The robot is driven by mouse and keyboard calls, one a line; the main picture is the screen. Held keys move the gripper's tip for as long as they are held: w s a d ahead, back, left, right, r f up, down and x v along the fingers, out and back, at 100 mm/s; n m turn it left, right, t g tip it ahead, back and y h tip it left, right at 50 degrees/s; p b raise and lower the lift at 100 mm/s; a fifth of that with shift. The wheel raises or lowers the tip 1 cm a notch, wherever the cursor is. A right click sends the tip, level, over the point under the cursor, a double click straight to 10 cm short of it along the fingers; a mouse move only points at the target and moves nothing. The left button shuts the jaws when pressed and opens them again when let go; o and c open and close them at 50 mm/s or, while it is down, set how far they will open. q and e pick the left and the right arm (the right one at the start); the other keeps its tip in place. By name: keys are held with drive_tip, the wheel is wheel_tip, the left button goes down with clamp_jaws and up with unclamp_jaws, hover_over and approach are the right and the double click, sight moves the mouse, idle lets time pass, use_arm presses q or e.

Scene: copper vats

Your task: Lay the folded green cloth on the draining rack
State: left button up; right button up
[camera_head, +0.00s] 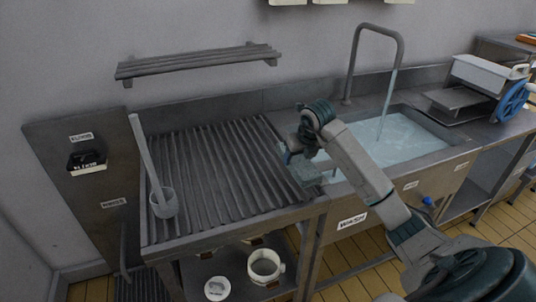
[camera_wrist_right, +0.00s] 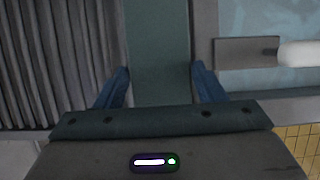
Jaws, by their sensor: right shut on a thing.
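The folded green cloth (camera_head: 308,173) is a flat grey-green slab. My right gripper (camera_head: 298,155) is shut on it, and in the right wrist view the cloth (camera_wrist_right: 158,50) shows between the blue fingers. The draining rack (camera_head: 215,170) is the dark ribbed surface left of the sink. The gripper and cloth are at the rack's right edge, beside the sink basin. The rack's ribs (camera_wrist_right: 55,60) fill the left of the right wrist view. I cannot tell the cloth's height above the edge. My left gripper is not in view.
A long-handled dipper (camera_head: 163,203) stands on the rack's left end. The rest of the rack is bare. The water-filled sink (camera_head: 400,138) with a tall tap (camera_head: 401,60) is to the right. A slatted wall shelf (camera_head: 200,65) hangs behind.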

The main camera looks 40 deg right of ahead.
drive_tip(key=w+a+p, duration=0.1)
drive_tip(key=w, duration=0.2)
drive_tip(key=w+a, duration=0.1)
drive_tip(key=w, duration=0.2)
drive_tip(key=w+a+p, duration=0.1)
drive_tip(key=w, duration=0.2)
drive_tip(key=shift+w+a+f+p, duration=0.15)
drive_tip(key=shift+a+f+p, duration=0.15)
drive_tip(key=shift+a+f, duration=0.1)
drive_tip(key=shift+w, duration=0.1)
wheel_tip(320, 180, down, 3)
drive_tip(key=shift+p, duration=0.8)
drive_tip(key=shift+f, duration=0.25)
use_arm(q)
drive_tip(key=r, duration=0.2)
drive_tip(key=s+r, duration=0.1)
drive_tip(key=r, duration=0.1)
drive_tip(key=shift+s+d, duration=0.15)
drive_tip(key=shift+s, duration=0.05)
use_arm(e)
drive_tip(key=shift+f, duration=0.2)
drive_tip(key=o, duration=1.1)
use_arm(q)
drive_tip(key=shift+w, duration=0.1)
